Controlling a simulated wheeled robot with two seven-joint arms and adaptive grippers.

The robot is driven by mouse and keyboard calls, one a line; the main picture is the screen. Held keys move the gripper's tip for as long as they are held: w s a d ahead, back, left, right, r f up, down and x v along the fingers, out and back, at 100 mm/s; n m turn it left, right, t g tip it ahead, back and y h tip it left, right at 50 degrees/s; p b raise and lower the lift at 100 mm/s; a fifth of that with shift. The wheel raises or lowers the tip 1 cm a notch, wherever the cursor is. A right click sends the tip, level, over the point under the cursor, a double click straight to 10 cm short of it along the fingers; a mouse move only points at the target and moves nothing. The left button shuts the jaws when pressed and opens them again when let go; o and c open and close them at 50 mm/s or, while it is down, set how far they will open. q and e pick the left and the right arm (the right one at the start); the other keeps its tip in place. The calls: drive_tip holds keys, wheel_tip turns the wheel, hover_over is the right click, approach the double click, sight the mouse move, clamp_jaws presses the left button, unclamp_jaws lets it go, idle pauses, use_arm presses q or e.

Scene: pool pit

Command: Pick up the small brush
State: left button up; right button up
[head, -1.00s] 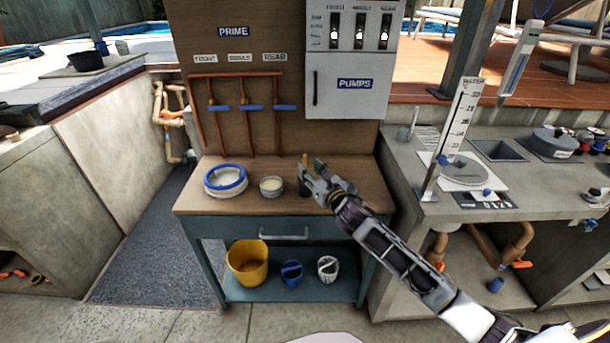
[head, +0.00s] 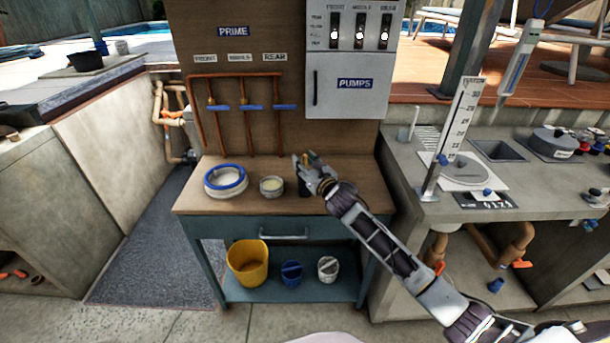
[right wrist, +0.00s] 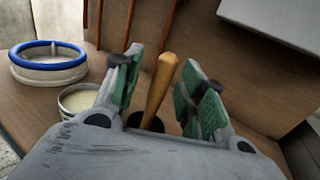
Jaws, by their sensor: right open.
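The small brush shows in the right wrist view as an upright, slightly tilted wooden handle (right wrist: 161,88). Its lower end goes into a dark cup (right wrist: 146,123), so the bristles are hidden. My right gripper (head: 307,161) is open over the back right part of the wooden bench top (head: 344,172). In the right wrist view its two green-padded fingers stand on either side of the handle, with visible gaps. In the head view the gripper largely covers the brush. My left gripper is not in view.
A white ring-shaped container with a blue rim (head: 226,181) and a small tin with pale contents (head: 271,186) stand left of the cup. A yellow bucket (head: 248,263) stands on the lower shelf.

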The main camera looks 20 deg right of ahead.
idle(0.3)
clamp_jaws()
drive_tip(key=shift+r, duration=0.1)
